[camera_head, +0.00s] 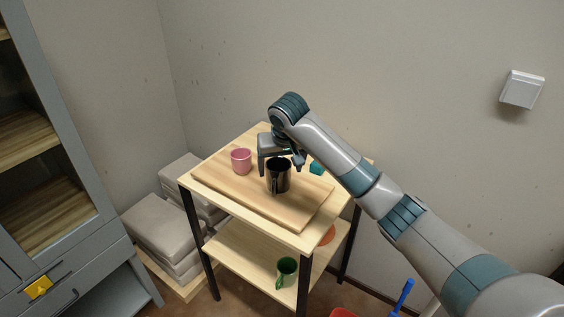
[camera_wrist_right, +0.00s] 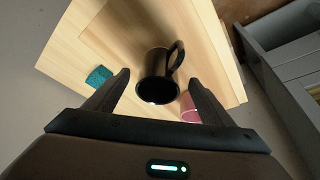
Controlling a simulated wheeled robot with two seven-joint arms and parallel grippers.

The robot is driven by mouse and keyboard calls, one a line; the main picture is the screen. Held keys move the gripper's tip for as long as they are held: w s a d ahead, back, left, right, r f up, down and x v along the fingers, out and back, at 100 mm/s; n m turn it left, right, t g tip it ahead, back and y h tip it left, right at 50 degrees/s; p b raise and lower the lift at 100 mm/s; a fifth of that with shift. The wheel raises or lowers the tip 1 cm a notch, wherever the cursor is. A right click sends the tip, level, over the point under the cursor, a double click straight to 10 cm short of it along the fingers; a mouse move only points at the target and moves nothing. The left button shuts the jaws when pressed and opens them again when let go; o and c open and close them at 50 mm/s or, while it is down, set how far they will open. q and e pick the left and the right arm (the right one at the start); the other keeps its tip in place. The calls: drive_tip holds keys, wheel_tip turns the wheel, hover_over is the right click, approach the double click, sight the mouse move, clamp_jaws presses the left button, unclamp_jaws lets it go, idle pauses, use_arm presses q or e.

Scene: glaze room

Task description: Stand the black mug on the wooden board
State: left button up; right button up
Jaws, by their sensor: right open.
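The black mug (camera_head: 278,177) stands upright on the wooden board (camera_head: 237,189), near its middle. It also shows in the right wrist view (camera_wrist_right: 157,82), between and just beyond the open fingers, with its handle to the upper right. The wooden board fills much of that view (camera_wrist_right: 110,40). My right gripper (camera_head: 281,160) is open, behind and above the mug in the head view. I see a gap around the mug in the wrist view, and nothing is held. My left gripper is not in view.
A pink cup (camera_head: 241,160) stands on the board left of the mug. A teal block (camera_head: 316,168) lies to the right. A green mug (camera_head: 287,271) sits on the shelf below. A grey cabinet (camera_head: 60,262) stands at left, and the wall is close behind.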

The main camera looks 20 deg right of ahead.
drive_tip(key=v, duration=0.4)
drive_tip(key=shift+r+b, duration=0.15)
drive_tip(key=shift+b, duration=0.15)
